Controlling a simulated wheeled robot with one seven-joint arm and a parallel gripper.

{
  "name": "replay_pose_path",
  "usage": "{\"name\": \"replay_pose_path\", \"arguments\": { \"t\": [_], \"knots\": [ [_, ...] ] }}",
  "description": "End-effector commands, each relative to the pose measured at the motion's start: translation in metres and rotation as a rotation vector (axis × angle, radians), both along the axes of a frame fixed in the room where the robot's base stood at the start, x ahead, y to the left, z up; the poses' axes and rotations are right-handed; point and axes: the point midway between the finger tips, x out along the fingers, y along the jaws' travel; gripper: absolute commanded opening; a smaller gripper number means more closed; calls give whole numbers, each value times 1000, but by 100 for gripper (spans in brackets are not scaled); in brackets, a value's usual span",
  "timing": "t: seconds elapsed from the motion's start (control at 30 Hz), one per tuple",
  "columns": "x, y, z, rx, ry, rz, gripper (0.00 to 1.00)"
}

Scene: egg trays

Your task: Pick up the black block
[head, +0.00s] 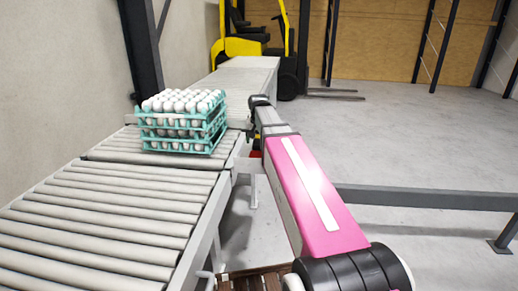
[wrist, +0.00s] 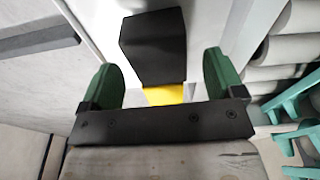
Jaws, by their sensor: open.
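In the wrist view, a black block (wrist: 153,45) shows just beyond my gripper (wrist: 163,82), roughly centred between the two green fingers and slightly toward the left one. The gripper is open, with a finger on each side and nothing held. The block's near end lies close to the fingertips, and I see no contact. How deep it sits between the fingers I cannot tell. In the head view I cannot make out the block or the fingers clearly; my pink arm reaches forward beside the conveyor.
A stack of teal egg trays (head: 184,143) filled with white eggs stands on the roller conveyor (head: 100,220). Teal trays also show at the wrist view's right edge (wrist: 290,108). A yellow patch (wrist: 165,95) lies below the block. A yellow forklift (head: 240,46) stands behind; open floor lies right.

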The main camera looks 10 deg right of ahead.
Motion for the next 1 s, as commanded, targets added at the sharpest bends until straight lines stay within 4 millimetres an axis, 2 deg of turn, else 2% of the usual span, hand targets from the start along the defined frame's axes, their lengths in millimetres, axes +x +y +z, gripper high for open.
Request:
{"name": "replay_pose_path", "arguments": {
  "t": [0.23,0.53,0.57,0.73,1.0],
  "knots": [
    [4,-2,-32,0,1,0,87],
    [5,-2,-38,0,0,0,87],
    [5,-2,-38,0,0,0,81],
    [5,-2,-38,0,0,0,25],
    [5,-2,-37,0,-1,0,25]
  ]
}}
